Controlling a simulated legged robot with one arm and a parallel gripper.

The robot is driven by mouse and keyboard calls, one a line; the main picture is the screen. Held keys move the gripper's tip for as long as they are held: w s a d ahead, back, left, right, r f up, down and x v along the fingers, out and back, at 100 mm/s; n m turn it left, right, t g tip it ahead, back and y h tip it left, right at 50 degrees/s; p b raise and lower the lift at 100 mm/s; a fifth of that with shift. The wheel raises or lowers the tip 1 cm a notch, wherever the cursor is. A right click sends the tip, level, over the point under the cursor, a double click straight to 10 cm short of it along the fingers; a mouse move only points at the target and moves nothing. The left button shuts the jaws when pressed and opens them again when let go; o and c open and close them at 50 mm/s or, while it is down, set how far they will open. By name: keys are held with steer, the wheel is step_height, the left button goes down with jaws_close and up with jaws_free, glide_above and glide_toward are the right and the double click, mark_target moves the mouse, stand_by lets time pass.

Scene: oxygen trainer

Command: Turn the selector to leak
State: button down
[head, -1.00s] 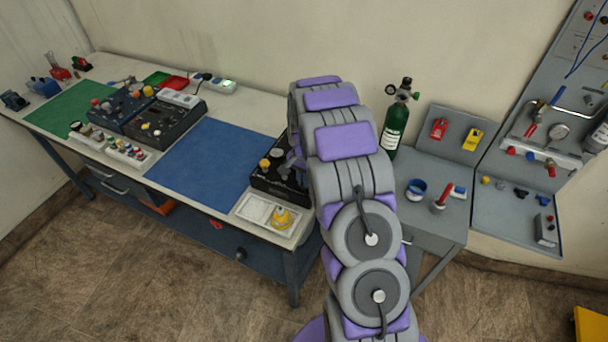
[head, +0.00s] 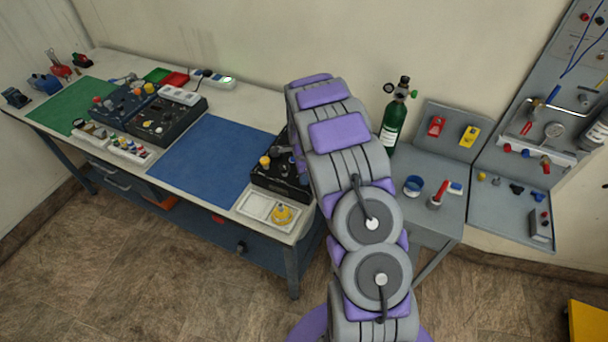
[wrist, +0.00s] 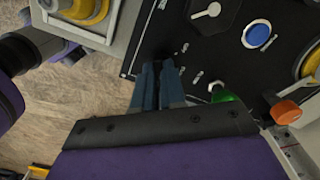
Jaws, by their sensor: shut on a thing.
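The black trainer panel (head: 268,184) stands at the right end of the bench, partly hidden behind my arm in the head view. In the wrist view the panel face (wrist: 160,35) fills the top and right. My gripper (wrist: 158,72) has its blue-grey fingers close together against the panel, near small white label marks. It is shut on what appears to be the selector, which the fingers hide. Its pointer and the label wording cannot be made out. A separate dark dial with a white pointer (wrist: 207,12) sits above the fingers. The fingertips are hidden in the head view.
On the panel, a blue button (wrist: 258,36), green knob (wrist: 222,95) and orange knob (wrist: 286,111) lie right of the fingers. A white tray (head: 256,206) with a yellow part (head: 283,214) sits in front. A green cylinder (head: 394,125) stands right of my arm.

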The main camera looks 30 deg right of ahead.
steer(key=shift+w+m, duration=0.1)
steer(key=shift+m, duration=0.5)
steer(key=c, duration=1.2)
jaws_free()
step_height(320, 180, up, 17)
steer(key=p, duration=0.1)
steer(key=shift+r, duration=0.15)
